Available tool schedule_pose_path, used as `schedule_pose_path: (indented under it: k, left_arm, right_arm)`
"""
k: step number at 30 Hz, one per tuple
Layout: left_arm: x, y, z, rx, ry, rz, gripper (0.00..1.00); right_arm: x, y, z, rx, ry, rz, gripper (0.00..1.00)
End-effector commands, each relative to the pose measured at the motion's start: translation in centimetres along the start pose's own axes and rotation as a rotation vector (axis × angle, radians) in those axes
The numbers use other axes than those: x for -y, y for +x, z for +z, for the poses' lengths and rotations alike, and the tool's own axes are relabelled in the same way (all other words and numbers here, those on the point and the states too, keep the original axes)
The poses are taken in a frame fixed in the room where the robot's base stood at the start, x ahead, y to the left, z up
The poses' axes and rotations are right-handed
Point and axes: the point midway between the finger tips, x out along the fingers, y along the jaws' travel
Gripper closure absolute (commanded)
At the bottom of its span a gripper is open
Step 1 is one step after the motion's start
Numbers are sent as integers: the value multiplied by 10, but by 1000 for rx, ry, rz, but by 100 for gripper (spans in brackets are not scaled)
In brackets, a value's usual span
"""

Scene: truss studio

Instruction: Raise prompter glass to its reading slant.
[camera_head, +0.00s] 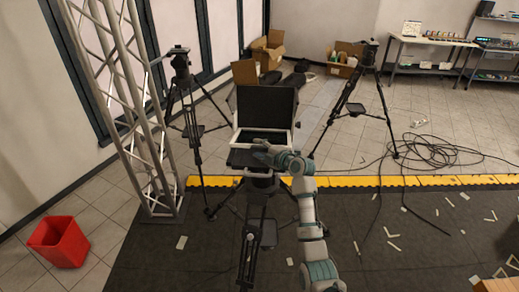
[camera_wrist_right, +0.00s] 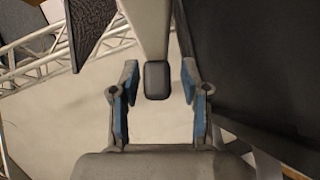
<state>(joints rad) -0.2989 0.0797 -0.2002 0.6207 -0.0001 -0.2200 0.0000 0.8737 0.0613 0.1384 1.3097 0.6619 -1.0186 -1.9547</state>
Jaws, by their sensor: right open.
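The prompter (camera_head: 294,133) stands on a tripod in the middle of the head view. It has a pale frame, an upright dark panel (camera_head: 267,105) at its back and a low dark surface inside. I cannot tell for sure which dark surface is the glass. My right gripper (camera_head: 258,146) is at the prompter's near side and partly hides it. In the right wrist view, the open fingers (camera_wrist_right: 160,82) stand either side of a small black tab (camera_wrist_right: 156,80) on a pale bar (camera_wrist_right: 150,28); gaps show on both sides. My left gripper is not in view.
Black tripods stand to the left (camera_head: 181,75) and right (camera_head: 361,85) of the prompter. Cables (camera_head: 440,145) lie coiled on the right floor. In the wrist view, a dark panel (camera_wrist_right: 255,75) is close on the right.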

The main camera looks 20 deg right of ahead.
Motion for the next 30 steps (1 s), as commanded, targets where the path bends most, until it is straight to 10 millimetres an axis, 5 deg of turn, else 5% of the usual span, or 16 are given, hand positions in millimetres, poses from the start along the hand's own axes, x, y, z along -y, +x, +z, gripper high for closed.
schedule_pose_path:
  k: [2,7,22,30]
  left_arm:
    - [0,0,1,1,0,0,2]
    - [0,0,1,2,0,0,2]
    - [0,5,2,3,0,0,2]
    - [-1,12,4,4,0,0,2]
  right_arm:
    - [0,0,0,0,0,0,59]
    - [0,0,0,0,1,-1,100]
    - [-10,0,1,0,0,-1,100]
    - [-47,1,4,3,-4,6,100]
